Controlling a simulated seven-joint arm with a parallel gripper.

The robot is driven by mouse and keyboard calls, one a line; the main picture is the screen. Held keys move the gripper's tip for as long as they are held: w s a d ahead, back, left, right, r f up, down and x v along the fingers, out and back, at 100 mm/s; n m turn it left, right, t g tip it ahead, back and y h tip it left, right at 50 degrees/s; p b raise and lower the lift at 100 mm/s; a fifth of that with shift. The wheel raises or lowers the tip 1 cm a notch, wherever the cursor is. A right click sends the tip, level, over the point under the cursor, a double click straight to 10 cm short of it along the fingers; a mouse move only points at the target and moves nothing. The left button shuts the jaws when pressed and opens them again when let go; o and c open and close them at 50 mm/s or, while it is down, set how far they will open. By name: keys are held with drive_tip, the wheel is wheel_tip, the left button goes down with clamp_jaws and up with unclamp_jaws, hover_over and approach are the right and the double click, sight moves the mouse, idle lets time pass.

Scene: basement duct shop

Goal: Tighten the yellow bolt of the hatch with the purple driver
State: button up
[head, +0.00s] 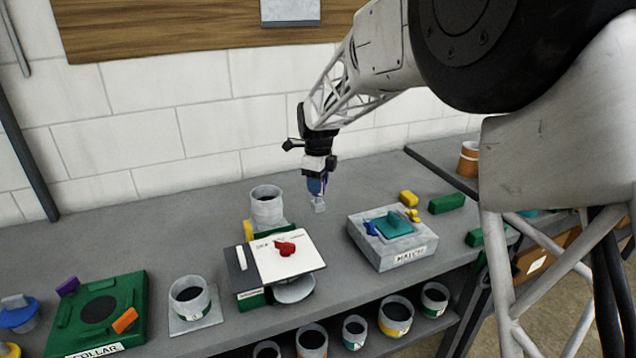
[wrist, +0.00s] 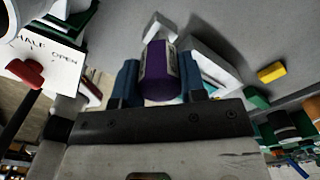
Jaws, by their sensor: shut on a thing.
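My gripper (head: 317,184) hangs above the bench, left of and behind the hatch box. Its blue fingers are shut on the purple driver (wrist: 160,74), which shows between them in the wrist view. The driver's grey end (head: 319,205) points down, clear of the bench. The hatch (head: 410,256) is a grey labelled box with a teal panel (head: 390,223) on top. The yellow bolt (head: 413,215) stands at its back right corner, and a blue bolt (head: 371,229) is on its left. I cannot tell how deep the yellow bolt sits.
A valve unit with a white plate and red handle (head: 285,248) stands left of the hatch. A grey cup (head: 267,207) is behind it. Yellow (head: 408,198) and green (head: 447,203) blocks lie behind the hatch. A green collar fixture (head: 135,288) is far left.

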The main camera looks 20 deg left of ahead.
drive_tip(key=shift+c, duration=1.1)
drive_tip(key=shift+w+d+r, duration=0.2)
drive_tip(key=shift+w+d, duration=0.2)
drive_tip(key=shift+d, duration=0.25)
drive_tip(key=w+d+r, duration=0.2)
drive_tip(key=w+d, duration=0.3)
drive_tip(key=d, duration=0.6)
wheel_tip(320, 180, up, 3)
hover_over(414, 211)
drive_tip(key=shift+f, duration=0.1)
drive_tip(key=shift+f, duration=0.25)
drive_tip(key=shift+f, duration=2.25)
drive_tip(key=shift+f, duration=1)
